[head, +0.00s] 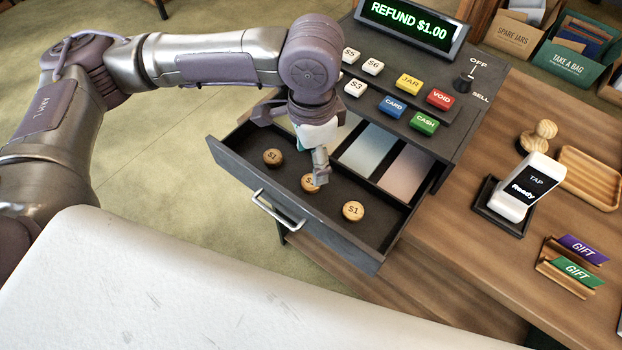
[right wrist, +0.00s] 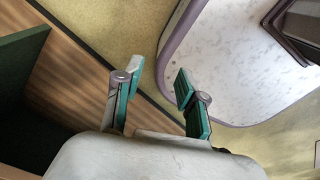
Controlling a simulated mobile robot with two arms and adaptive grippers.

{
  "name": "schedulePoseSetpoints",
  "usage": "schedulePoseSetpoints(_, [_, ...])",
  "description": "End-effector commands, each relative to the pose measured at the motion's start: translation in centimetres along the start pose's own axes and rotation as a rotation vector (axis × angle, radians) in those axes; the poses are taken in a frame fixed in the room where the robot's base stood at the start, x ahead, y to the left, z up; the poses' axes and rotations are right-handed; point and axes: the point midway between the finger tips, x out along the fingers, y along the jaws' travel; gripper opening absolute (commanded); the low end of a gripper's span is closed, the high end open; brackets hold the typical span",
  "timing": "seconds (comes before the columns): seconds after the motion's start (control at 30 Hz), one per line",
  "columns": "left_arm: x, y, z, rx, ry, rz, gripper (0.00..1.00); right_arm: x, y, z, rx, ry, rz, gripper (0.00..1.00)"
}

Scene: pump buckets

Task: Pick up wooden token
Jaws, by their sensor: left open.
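Three round wooden tokens marked $1 lie in a row in the open dark drawer (head: 235,161) in the head view: a left token (head: 272,157), a middle token (head: 309,184) and a right token (head: 353,211). My left gripper (head: 320,172) is open and points down into the drawer. Its fingertips are right at the middle token and cover part of it; I cannot tell whether they touch it. The left and right tokens are clear of the gripper. My right gripper (right wrist: 158,78) is open and empty in the right wrist view, away from the drawer.
The register (head: 415,85) with coloured keys and a screen reading REFUND $1.00 stands behind the drawer. Bill compartments lie at the drawer's right. The counter (head: 480,270) holds a card reader (head: 517,187), a wooden stamp (head: 539,134), a wooden tray (head: 588,178) and gift cards (head: 575,270).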

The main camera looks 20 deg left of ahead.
Motion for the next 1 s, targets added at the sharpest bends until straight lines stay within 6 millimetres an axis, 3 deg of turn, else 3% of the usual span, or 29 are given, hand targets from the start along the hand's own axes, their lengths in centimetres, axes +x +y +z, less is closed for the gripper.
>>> schedulePoseSetpoints(0.17, [1.8,0.0,0.0,0.000,0.000,-0.001,0.70,0.0,0.1,-0.6,-0.001,0.009,0.001,0.40])
schedulePoseSetpoints(0.4, [4.3,-0.2,0.3,-0.001,-0.003,0.001,0.70,-0.6,0.5,-3.0,-0.001,0.046,0.005,0.40])
schedulePoseSetpoints(0.6, [6.8,-0.2,0.3,0.000,-0.001,0.000,0.70,-0.8,0.4,-2.6,-0.001,0.040,0.005,0.40])
schedulePoseSetpoints(0.87, [7.2,-0.2,0.2,0.001,0.002,-0.001,0.70,-0.8,0.4,-1.6,-0.001,0.025,0.004,0.40])
schedulePoseSetpoints(1.0, [7.2,-0.2,0.2,0.001,0.002,-0.001,0.50,-0.8,0.5,-1.6,-0.001,0.024,0.006,0.40])
